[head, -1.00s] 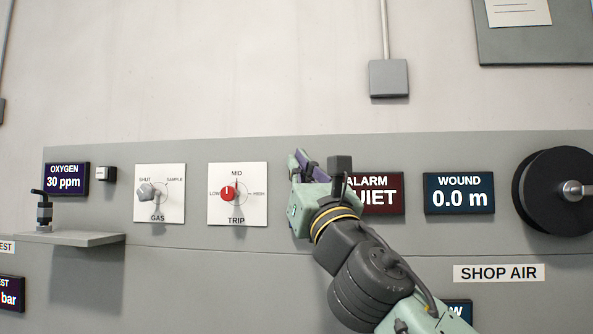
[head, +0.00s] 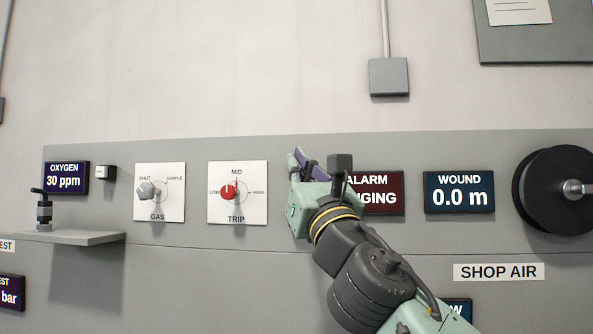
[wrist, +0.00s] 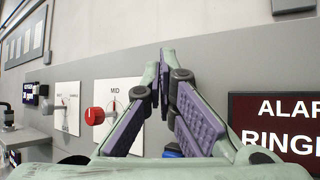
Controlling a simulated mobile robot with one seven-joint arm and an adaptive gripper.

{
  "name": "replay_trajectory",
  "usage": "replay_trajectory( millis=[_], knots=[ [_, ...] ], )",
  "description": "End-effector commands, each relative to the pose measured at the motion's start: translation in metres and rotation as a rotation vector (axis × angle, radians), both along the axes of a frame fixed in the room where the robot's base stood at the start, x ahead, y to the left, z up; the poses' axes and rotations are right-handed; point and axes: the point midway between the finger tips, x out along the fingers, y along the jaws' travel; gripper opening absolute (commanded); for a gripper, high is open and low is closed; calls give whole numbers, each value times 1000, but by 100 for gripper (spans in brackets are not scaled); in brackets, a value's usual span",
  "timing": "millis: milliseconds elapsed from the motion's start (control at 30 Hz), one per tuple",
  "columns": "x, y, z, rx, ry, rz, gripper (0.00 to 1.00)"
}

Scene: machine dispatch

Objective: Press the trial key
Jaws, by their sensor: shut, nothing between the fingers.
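My gripper (head: 299,160) is shut and empty in front of the panel, between the TRIP dial and the ALARM display. In the wrist view its fingertips (wrist: 164,68) meet near the middle. The ALARM display (head: 384,193) reads RINGING, partly covered by my arm; it also shows in the wrist view (wrist: 275,123). No key labelled as the trial key is readable. A small blue part (wrist: 172,151) shows behind my fingers in the wrist view; I cannot tell whether it is the key or whether my fingers touch it.
The TRIP dial (head: 252,208) has a red knob (head: 228,192) on its left. Further left are the GAS dial (head: 173,207), a small pale button (head: 105,173), the OXYGEN display (head: 67,178) and a shelf (head: 75,238). Right are the WOUND display (head: 459,193) and a black reel (head: 545,190).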

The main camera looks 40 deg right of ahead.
Motion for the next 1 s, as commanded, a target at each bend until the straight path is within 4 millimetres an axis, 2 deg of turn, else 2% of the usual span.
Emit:
replay_trajectory(
  millis=[467,1000],
  knots=[
    [-5,6,0,-1,0,-1,0],
    [-36,41,0,-2,0,-1,0]
  ],
)
